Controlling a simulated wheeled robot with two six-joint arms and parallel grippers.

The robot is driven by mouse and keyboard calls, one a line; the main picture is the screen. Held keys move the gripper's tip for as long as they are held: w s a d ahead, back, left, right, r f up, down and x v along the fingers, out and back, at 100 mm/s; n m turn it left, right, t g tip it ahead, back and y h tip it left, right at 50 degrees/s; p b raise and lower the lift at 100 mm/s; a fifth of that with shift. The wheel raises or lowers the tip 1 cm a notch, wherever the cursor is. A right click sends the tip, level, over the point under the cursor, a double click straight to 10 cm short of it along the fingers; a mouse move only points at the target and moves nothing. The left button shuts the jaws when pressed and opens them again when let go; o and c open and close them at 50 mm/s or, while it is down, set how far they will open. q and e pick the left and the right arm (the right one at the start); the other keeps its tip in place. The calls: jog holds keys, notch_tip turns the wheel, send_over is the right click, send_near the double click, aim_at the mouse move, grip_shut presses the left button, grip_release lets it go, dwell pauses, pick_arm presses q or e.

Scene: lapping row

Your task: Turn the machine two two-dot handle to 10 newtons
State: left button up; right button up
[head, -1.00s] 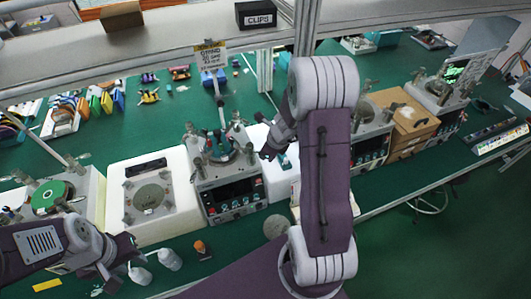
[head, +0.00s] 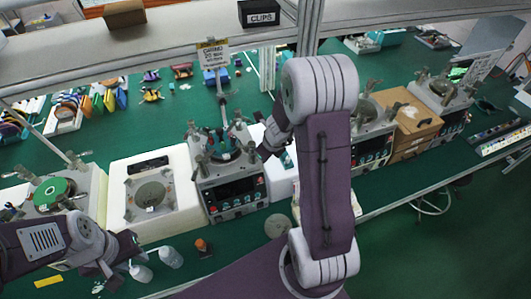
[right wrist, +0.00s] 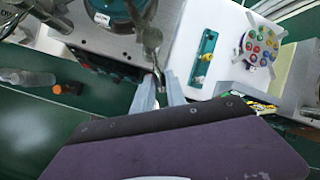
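A grey lapping machine (head: 232,192) with a dark front panel stands in the middle of the head view, with metal clamps and teal parts on its top. Which handle bears two dots cannot be made out. My right gripper (head: 263,152) is at the machine's upper right side, partly hidden by my arm. In the right wrist view, its pale fingers (right wrist: 160,82) are apart, with a metal handle (right wrist: 153,45) just beyond and a thin end of it between them. Contact cannot be told. My left gripper (head: 118,277) is low at the left, near white bottles; its fingers are unclear.
A white block with a round plate (head: 151,222) stands left of the machine, and a machine with a green disc (head: 52,190) is farther left. Cardboard boxes (head: 410,143) and other machines are to the right. A shelf (head: 160,36) crosses above; a post (head: 309,25) stands behind my arm.

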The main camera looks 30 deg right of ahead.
jog(key=o, duration=0.3)
jog(key=p+v, duration=0.6)
jog(key=v, duration=0.3)
